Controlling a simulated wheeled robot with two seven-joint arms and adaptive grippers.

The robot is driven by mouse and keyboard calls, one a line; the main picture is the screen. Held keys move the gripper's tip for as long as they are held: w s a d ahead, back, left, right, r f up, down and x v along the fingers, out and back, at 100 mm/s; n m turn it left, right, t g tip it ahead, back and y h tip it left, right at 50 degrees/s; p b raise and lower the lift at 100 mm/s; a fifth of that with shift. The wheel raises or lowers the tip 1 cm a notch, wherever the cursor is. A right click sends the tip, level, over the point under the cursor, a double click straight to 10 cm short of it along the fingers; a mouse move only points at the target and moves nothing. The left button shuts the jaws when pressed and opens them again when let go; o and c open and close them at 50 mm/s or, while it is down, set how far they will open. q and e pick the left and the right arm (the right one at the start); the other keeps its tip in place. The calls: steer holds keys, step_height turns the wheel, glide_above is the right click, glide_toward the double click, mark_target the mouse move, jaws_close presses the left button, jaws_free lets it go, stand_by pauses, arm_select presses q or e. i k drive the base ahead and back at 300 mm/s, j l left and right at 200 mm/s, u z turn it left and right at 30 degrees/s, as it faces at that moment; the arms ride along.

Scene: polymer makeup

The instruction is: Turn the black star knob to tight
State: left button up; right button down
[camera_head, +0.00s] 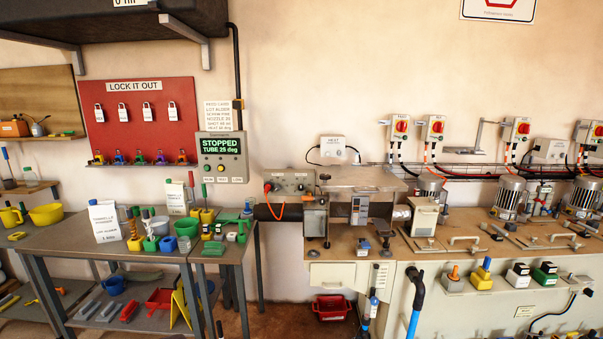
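I cannot clearly make out a black star knob at this size. A small dark knob-like part (387,236) shows on the bench machine, right of centre. Another small dark part (325,177) sits at the upper left of the machine, by the grey control box (290,182). I cannot tell whether either is the star knob, or whether it is tight or loose. The machine's barrel and metal clamp blocks (316,217) stand between these parts. Neither of my grippers is in view.
A grey table (60,240) with tubs, bottles and tools stands at the left. A display reading STOPPED (220,146) hangs on the wall. A red bin (331,307) lies under the machine. A black-and-blue hooked pipe (416,290) stands before the bench cabinet. Motors (510,196) line the right.

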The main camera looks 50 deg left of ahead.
mark_target(324, 177)
steer(key=i+u, duration=0.25)
steer(key=u, duration=0.15)
steer(key=i+l+u, duration=0.1)
steer(key=i+u, duration=0.15)
steer(key=u, duration=0.15)
